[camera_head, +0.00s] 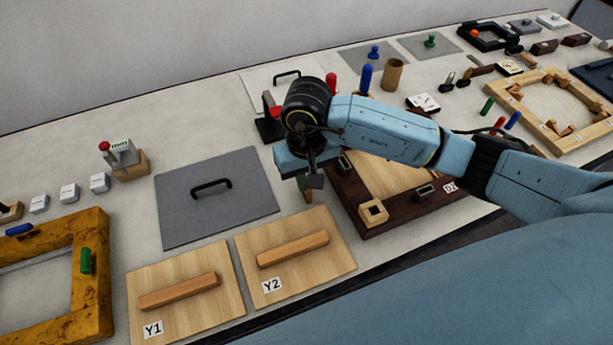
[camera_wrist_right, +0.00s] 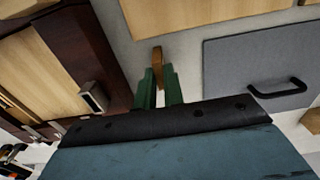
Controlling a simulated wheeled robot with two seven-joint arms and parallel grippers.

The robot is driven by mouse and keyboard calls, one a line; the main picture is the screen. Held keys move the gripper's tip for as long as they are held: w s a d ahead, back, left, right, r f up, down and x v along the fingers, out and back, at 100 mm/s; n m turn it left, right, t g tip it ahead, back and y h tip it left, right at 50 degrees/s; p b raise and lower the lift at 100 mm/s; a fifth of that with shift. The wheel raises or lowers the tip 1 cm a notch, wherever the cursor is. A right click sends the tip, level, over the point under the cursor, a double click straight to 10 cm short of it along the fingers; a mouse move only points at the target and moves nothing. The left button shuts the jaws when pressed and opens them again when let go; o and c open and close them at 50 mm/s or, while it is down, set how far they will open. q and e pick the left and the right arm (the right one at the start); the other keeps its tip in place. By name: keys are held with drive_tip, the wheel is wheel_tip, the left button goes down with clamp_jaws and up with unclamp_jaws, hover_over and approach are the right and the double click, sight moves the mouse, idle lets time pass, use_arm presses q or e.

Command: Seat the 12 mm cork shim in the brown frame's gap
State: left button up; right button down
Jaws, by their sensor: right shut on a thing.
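The brown frame (camera_head: 400,213) lies partly under my right arm, with a pale wood panel inside it; it also shows at the left of the right wrist view (camera_wrist_right: 85,40). My right gripper (camera_head: 307,192) is just left of this frame, above the bench. In the right wrist view its green fingers (camera_wrist_right: 159,88) are shut on a thin brown piece, the cork shim (camera_wrist_right: 157,56), which sticks out past the fingertips. The shim looks clear of the frame there. I cannot make out the frame's gap. My left gripper is not in view.
A grey panel (camera_head: 180,210) with a black handle and boards Y2 (camera_head: 300,281) and Y1 (camera_head: 200,317) with wooden bars lie to the left. A yellowed frame (camera_head: 93,300) is at lower left. Several pegs and a pale wood frame (camera_head: 519,88) are on the right.

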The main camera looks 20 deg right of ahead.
drive_tip(key=shift+f, duration=0.15)
drive_tip(key=c, duration=1.5)
unclamp_jaws()
